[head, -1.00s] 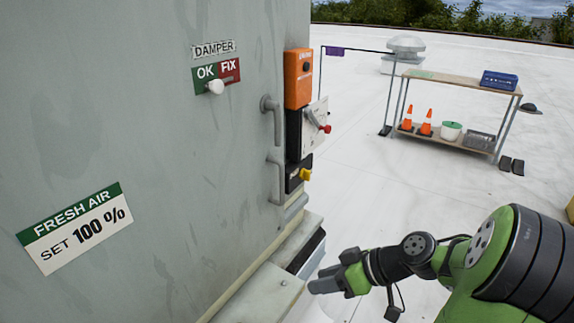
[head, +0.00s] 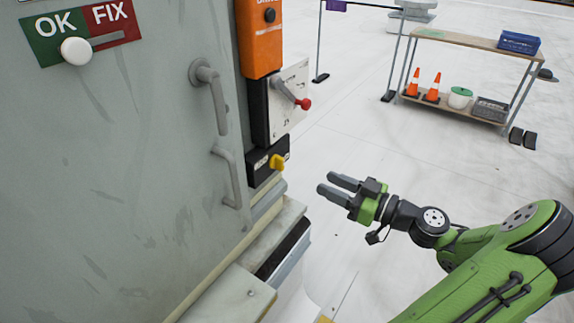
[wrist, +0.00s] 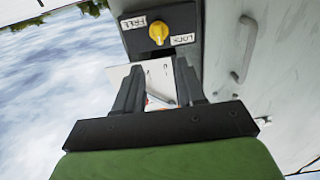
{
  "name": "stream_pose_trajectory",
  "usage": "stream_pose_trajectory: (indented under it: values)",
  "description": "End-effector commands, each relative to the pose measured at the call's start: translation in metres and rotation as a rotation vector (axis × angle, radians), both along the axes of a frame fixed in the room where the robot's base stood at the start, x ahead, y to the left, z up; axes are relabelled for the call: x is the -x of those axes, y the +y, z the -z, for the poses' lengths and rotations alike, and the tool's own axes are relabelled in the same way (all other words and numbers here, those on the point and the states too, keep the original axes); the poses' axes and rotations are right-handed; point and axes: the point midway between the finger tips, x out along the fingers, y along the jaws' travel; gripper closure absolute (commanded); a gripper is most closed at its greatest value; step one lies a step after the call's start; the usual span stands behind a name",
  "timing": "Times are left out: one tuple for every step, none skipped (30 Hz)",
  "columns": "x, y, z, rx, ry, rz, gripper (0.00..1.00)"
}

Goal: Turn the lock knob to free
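The yellow lock knob (head: 277,162) sits on a black plate (head: 262,160) low on the cooler's corner in the head view. In the wrist view the knob (wrist: 158,32) shows beyond the fingertips, on its black plate between a FREE label (wrist: 133,22) and a LOCK label (wrist: 183,39). I cannot tell for certain which label it points to. My gripper (head: 335,187) is open and empty, to the right of and a little below the knob in the head view, apart from it. The wrist view also shows its two fingers (wrist: 158,80) spread apart.
Above the knob are a white plate with a red-tipped lever (head: 304,103) and an orange box (head: 260,35). Grey handles (head: 215,95) stick out of the cooler wall to the left. A ledge (head: 235,295) juts out below.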

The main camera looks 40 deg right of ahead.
Motion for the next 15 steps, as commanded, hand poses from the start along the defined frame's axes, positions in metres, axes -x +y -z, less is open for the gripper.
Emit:
stream_pose_trajectory:
  values:
    - [-0.013,0.006,0.002,0.001,0.0,-0.008,0.61]
    - [-0.02,0.009,0.002,0.001,0.0,-0.007,0.61]
    - [-0.03,0.012,0.002,0.001,0.001,-0.008,0.61]
    - [-0.037,0.014,0.002,0.001,0.0,-0.007,0.61]
    - [-0.044,0.018,0.002,0.001,0.0,-0.008,0.61]
    - [-0.054,0.021,0.002,0.001,0.001,-0.009,0.61]
    - [-0.061,0.023,0.002,0.0,0.001,-0.008,0.61]
    - [-0.068,0.026,0.002,0.0,0.0,-0.008,0.61]
    - [-0.077,0.029,0.001,0.001,0.001,-0.007,0.61]
    - [-0.083,0.031,0.002,0.001,0.001,-0.007,0.61]
    - [-0.089,0.033,0.001,0.001,0.0,-0.006,0.61]
    - [-0.096,0.035,0.001,0.0,0.001,-0.006,0.61]
    - [-0.1,0.036,0.001,0.001,0.002,-0.005,0.61]
    - [-0.104,0.038,0.001,0.001,0.001,-0.005,0.61]
    - [-0.108,0.039,0.001,0.002,0.002,-0.004,0.61]
